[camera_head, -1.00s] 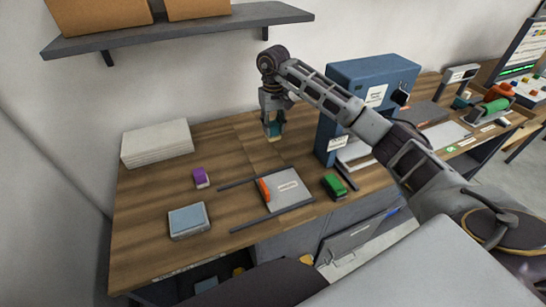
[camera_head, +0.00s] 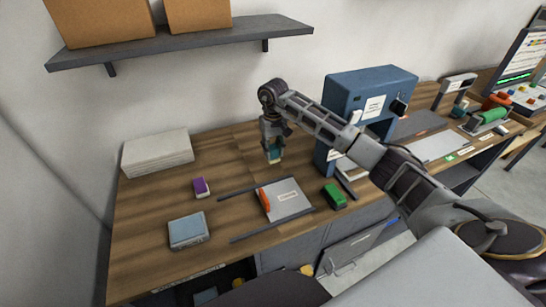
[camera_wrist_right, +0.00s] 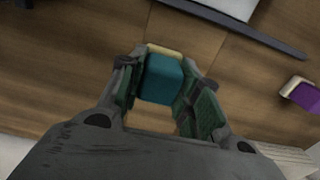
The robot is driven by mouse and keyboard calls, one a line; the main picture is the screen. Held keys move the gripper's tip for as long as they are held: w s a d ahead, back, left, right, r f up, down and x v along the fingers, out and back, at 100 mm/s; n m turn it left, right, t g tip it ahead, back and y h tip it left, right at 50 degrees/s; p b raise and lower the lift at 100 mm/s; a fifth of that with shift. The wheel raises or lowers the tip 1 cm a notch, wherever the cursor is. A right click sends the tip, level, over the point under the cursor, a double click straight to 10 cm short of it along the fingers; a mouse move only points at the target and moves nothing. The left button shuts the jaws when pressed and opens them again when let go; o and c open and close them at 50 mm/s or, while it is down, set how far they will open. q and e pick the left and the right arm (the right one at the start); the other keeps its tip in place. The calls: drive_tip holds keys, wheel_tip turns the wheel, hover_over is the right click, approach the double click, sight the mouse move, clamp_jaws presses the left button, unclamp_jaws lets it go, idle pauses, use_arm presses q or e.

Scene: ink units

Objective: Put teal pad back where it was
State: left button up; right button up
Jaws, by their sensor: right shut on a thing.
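The teal pad (camera_head: 274,156) is a small teal block with a cream-coloured edge. It is between the fingers of my right gripper (camera_head: 272,150), which is shut on it near the back of the wooden desk. In the right wrist view the teal pad (camera_wrist_right: 162,80) sits between the two green-lined fingertips of my right gripper (camera_wrist_right: 162,90). I cannot tell whether the pad touches the desk. A purple pad (camera_head: 201,187) and a green pad (camera_head: 334,196) lie on the desk apart from the gripper. My left gripper does not show.
A grey plate (camera_head: 290,203) with an orange block (camera_head: 264,199) lies between two dark rails. A blue-grey box (camera_head: 188,231) is at front left, and a white paper stack (camera_head: 157,153) at back left. A blue machine (camera_head: 365,95) stands right of my gripper. A shelf (camera_head: 190,41) hangs above.

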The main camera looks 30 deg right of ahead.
sight(273, 156)
drive_tip(key=shift+f, duration=2)
drive_tip(key=o, duration=1)
drive_tip(key=shift+r, duration=0.7)
wheel_tip(273, 156, up, 9)
drive_tip(key=shift+r, duration=0.95)
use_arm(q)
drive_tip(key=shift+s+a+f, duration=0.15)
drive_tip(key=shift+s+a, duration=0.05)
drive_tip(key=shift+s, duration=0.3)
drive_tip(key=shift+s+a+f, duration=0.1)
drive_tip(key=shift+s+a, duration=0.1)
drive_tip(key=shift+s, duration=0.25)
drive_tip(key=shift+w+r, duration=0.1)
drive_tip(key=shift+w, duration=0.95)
